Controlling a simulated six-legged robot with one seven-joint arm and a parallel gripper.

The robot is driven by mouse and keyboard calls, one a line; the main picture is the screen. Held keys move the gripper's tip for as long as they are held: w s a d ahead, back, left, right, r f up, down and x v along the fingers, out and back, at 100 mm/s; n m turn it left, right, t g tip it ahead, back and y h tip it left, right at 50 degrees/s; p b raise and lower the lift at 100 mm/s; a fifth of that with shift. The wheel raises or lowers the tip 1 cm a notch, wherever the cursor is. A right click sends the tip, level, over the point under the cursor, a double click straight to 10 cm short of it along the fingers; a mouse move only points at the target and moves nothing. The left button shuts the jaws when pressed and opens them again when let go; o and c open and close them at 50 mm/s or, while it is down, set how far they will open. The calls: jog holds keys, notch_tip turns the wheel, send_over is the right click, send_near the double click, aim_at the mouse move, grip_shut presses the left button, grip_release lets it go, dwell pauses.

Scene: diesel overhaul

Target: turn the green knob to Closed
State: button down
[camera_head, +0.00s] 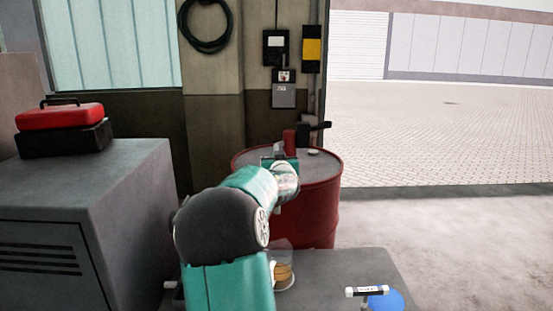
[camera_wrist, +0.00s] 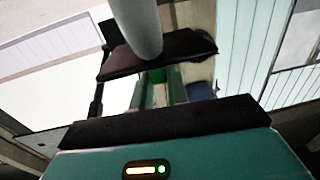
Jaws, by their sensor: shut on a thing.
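In the head view my gripper (camera_head: 283,160) is at the far end of my teal arm, over the top of a red drum (camera_head: 312,215). The jaws are small there, and what they hold is hard to make out. In the wrist view my gripper (camera_wrist: 155,85) shows two dark bars with a narrow gap. A small green patch, apparently the green knob (camera_wrist: 160,74), shows in that gap, mostly hidden. The jaws are shut on it. Its Closed mark and its angle cannot be read. A grey cylinder (camera_wrist: 138,25) crosses the top of the wrist view.
A red upright piece (camera_head: 289,142) with a dark handle (camera_head: 316,126) stands by the drum top. A grey cabinet (camera_head: 130,200) with a red toolbox (camera_head: 60,115) is at left. A blue ball (camera_head: 388,300) is at the front right. Open floor lies right.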

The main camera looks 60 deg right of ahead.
jog(key=n+t+y, duration=0.4)
jog(key=t, duration=0.1)
jog(key=shift+s+d+f+n+y, duration=0.2)
jog(key=shift+d+n+y, duration=0.1)
jog(key=shift+y, duration=0.1)
jog(key=shift+r+n+t+y, duration=0.1)
jog(key=shift+n+t+y, duration=0.9)
jog(key=shift+y, duration=0.5)
jog(key=c, duration=1.4)
grip_release()
jog(key=shift+w, duration=0.1)
jog(key=shift+o, duration=0.2)
jog(key=v, duration=1.4)
